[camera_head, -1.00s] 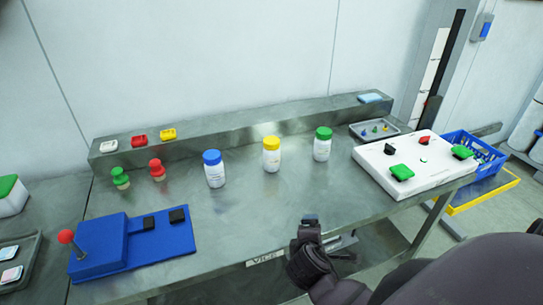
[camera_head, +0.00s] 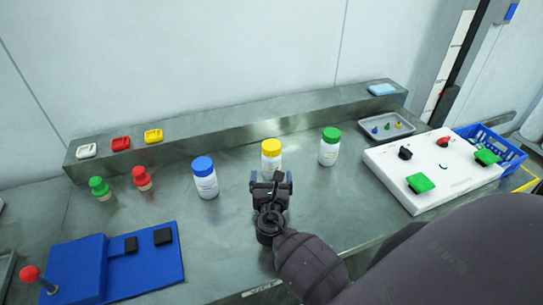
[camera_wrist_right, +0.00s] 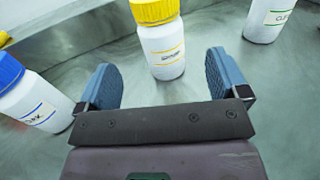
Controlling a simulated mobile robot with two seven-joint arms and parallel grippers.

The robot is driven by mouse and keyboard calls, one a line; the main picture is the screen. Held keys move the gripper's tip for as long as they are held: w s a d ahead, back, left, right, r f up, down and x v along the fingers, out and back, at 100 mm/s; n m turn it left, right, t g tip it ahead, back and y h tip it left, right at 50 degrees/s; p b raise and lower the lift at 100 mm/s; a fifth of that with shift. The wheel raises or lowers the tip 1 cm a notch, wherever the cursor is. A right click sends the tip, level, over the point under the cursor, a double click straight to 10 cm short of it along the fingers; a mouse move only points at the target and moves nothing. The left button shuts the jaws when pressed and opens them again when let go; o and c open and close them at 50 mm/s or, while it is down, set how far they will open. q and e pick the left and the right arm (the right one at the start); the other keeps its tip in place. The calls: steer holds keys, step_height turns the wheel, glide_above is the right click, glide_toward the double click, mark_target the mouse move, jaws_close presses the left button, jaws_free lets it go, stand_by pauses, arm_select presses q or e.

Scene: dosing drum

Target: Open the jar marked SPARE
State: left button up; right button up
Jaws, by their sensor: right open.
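Three white jars stand upright on the steel table: a blue-capped jar (camera_head: 205,182), a yellow-capped jar (camera_head: 271,160) and a green-capped jar (camera_head: 329,150). The yellow-capped jar (camera_wrist_right: 163,48) has a short label too blurred to read surely. In the right wrist view the blue-capped jar (camera_wrist_right: 28,100) has a label ending in something like "AK", and the jar at right (camera_wrist_right: 268,18) one starting like "CLE". My right gripper (camera_head: 271,180) is open and empty, just in front of the yellow-capped jar, its fingers (camera_wrist_right: 160,78) pointing toward it on either side. All caps in view are on.
A blue panel (camera_head: 140,262) with a red-knobbed lever (camera_head: 33,274) is at front left. Green (camera_head: 99,188) and red (camera_head: 142,179) knobbed pieces stand behind it. A white panel (camera_head: 455,190) with knobs, a grey tray (camera_head: 386,127) and a blue crate (camera_head: 505,150) are at right. A raised shelf (camera_head: 235,125) runs behind.

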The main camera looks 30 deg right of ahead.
mark_target(271, 160)
steer(key=shift+x, duration=5.15)
steer(key=shift+c, duration=0.2)
steer(key=c, duration=1)
